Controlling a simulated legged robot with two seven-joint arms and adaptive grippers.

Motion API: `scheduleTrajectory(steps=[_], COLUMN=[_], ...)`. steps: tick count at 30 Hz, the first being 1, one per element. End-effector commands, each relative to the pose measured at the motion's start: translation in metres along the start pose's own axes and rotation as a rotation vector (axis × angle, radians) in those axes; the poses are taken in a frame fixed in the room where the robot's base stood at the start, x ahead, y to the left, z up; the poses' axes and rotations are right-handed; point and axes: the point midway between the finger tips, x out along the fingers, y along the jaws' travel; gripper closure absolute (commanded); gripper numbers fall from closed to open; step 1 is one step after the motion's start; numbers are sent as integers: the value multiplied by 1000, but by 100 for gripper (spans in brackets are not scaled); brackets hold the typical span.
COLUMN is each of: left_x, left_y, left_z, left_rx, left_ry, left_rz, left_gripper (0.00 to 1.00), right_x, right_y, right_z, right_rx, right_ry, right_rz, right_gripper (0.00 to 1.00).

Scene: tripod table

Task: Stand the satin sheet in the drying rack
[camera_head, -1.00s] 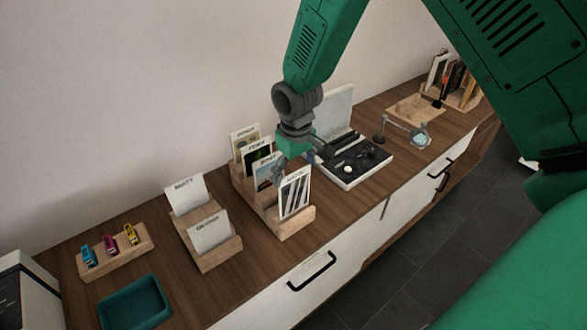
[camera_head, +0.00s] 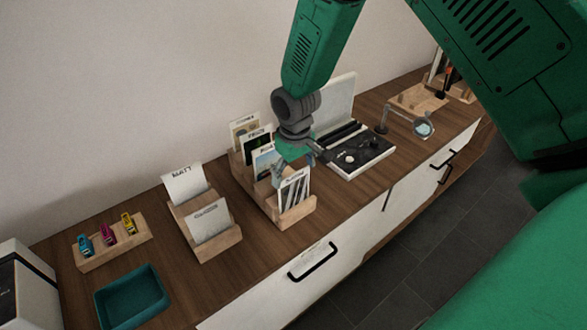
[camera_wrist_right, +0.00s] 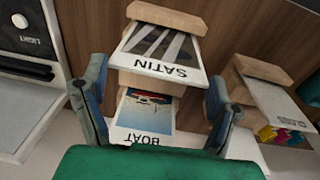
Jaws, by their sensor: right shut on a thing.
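The satin sheet (camera_head: 294,190), a white card with dark and light diagonal stripes, stands in the front row of the stepped wooden drying rack (camera_head: 296,215). The wrist view shows the sheet (camera_wrist_right: 160,48) with its SATIN label towards me. My right gripper (camera_head: 281,172) is shut on the sheet at its upper part, one finger at each side edge, and hides the label in the head view. Its fingers (camera_wrist_right: 155,105) also show in the wrist view. Whether the lower edge touches the slot bottom is hidden. My left gripper is not in view.
Behind it in the rack stand the BOAT sheet (camera_wrist_right: 146,112) and other picture sheets. A smaller holder (camera_head: 222,247) with two labelled cards is to the left. A black-and-white device (camera_head: 362,152) with a raised lid and a magnifier (camera_head: 423,127) are to the right.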

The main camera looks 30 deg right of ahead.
Motion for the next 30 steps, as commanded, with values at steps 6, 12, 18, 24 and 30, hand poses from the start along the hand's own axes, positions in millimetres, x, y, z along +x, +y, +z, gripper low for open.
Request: scheduleTrajectory(steps=[6, 12, 18, 24, 30], left_x=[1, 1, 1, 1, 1], left_y=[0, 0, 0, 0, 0], left_z=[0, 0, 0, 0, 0], left_rx=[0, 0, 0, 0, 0], left_ry=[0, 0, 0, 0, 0], left_rz=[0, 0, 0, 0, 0], left_gripper=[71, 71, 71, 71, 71], right_x=[3, 2, 2, 2, 2], right_y=[0, 0, 0, 0, 0], right_z=[0, 0, 0, 0, 0], right_rx=[0, 0, 0, 0, 0], right_ry=[0, 0, 0, 0, 0], right_rz=[0, 0, 0, 0, 0], right_gripper=[55, 8, 0, 0, 0])
